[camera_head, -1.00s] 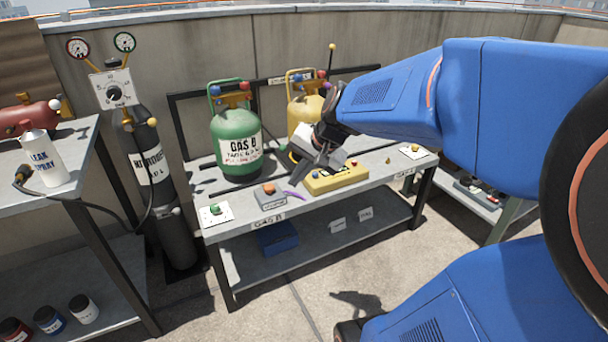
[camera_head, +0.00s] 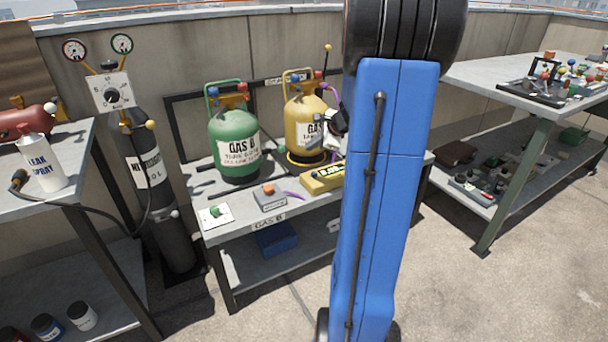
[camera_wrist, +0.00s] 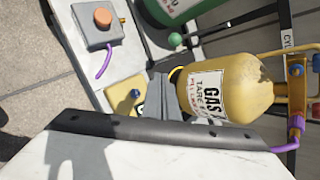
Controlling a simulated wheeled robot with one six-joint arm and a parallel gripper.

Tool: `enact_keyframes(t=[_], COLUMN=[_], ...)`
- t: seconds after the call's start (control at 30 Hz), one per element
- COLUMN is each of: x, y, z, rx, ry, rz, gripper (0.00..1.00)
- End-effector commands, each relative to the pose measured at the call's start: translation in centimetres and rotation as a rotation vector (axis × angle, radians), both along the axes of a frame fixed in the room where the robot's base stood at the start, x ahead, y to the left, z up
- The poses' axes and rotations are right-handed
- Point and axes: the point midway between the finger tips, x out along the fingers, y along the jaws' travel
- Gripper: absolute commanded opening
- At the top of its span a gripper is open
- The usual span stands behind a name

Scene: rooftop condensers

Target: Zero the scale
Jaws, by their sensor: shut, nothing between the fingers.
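The yellow scale box (camera_head: 322,178) with a dark display lies on the grey bench, partly hidden by my arm in the head view. In the wrist view, part of the box (camera_wrist: 120,97) shows with a blue button, beyond my gripper (camera_wrist: 160,82). My gripper is shut and empty, above the bench beside the yellow GAS cylinder (camera_wrist: 230,85), and apart from the box as far as I can tell. The yellow cylinder (camera_head: 305,118) stands upright on a dark round base with a yellow rim (camera_head: 304,161). The display reading is too small to tell.
A green GAS B cylinder (camera_head: 235,140) stands left of the yellow one. A grey box with an orange button (camera_head: 269,197) and a plate with a green button (camera_head: 214,215) lie along the front. A black nitrogen cylinder (camera_head: 150,180) stands left; another bench (camera_head: 480,75) stands right.

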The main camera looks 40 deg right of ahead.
Motion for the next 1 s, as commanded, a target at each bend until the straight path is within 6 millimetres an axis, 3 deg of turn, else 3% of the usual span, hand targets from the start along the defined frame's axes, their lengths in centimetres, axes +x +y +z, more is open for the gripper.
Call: enact_keyframes(t=[0.1,0.27,0.73,1.0], x=[-0.2,-0.4,-0.4,-0.4], y=[-2.9,-4.6,-4.8,-4.7], z=[-1.0,-1.5,-1.8,-4.3], rx=[0.043,0.069,0.072,0.074], ry=[-0.01,-0.018,-0.019,-0.017], rz=[-0.082,-0.135,-0.141,-0.14], gripper=[0.0,0.0,0.0,0.0])
